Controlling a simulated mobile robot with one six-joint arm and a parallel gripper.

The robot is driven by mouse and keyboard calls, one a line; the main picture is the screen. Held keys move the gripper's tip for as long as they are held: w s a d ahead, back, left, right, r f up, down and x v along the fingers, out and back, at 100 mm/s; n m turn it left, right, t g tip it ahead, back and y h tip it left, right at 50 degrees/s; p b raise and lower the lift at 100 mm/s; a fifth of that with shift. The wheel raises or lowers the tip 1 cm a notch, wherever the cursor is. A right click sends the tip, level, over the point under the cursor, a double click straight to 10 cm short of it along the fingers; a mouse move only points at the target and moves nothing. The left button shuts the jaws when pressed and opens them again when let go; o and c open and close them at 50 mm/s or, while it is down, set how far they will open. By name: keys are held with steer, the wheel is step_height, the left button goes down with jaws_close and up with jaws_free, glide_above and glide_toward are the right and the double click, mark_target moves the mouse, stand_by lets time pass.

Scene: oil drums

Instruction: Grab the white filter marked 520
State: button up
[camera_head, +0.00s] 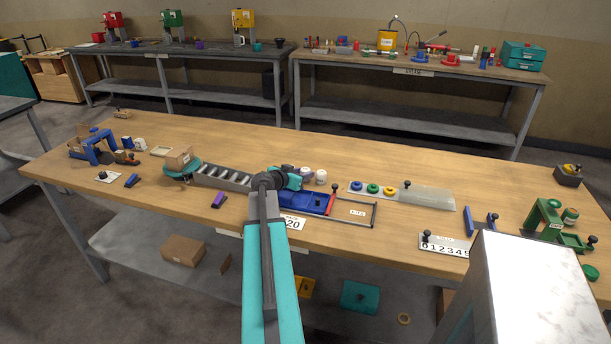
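My teal arm reaches up from the bottom centre, and its end with my gripper (293,180) is over the middle of the wooden table. The fingers are too small and hidden to tell whether they are open. Just right of it stand two small white cylinders, one with a bluish top (306,173) and one plain white (320,177). Two more small white pieces (140,143) stand at the far left of the table. I cannot read 520 on any of them. A white sign ending in 20 (292,223) is at the front edge, partly hidden by my arm.
A blue tray (302,202) lies below the white cylinders, with a metal-framed fixture (352,211) beside it. A grey ribbed ramp (222,178) lies left of my wrist. A plate with coloured rings (372,189) and a green fixture (545,222) are to the right.

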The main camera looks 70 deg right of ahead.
mark_target(303, 171)
steer(key=shift+r, duration=0.15)
steer(key=shift+c, duration=0.2)
steer(key=shift+r+b, duration=0.65)
steer(key=shift+r, duration=0.7)
steer(key=shift+a+r, duration=0.2)
steer(key=shift+r, duration=0.1)
steer(key=a+b, duration=0.1)
steer(key=a, duration=0.3)
steer(key=a+b, duration=0.2)
steer(key=a, duration=0.2)
steer(key=a+r+b, duration=0.1)
steer(key=a+b, duration=0.1)
steer(key=a, duration=0.3)
steer(key=shift+s, duration=0.25)
steer(key=shift+b, duration=0.7)
steer(key=b, duration=0.4)
steer(key=shift+w, duration=0.15)
steer(key=b, duration=0.6)
steer(key=shift+a, duration=0.3)
steer(key=a+b, duration=0.1)
steer(key=b, duration=0.5)
steer(key=shift+a, duration=0.15)
steer(key=shift+a+r+b, duration=0.2)
steer(key=shift+a+b, duration=0.2)
steer(key=shift+b, duration=1)
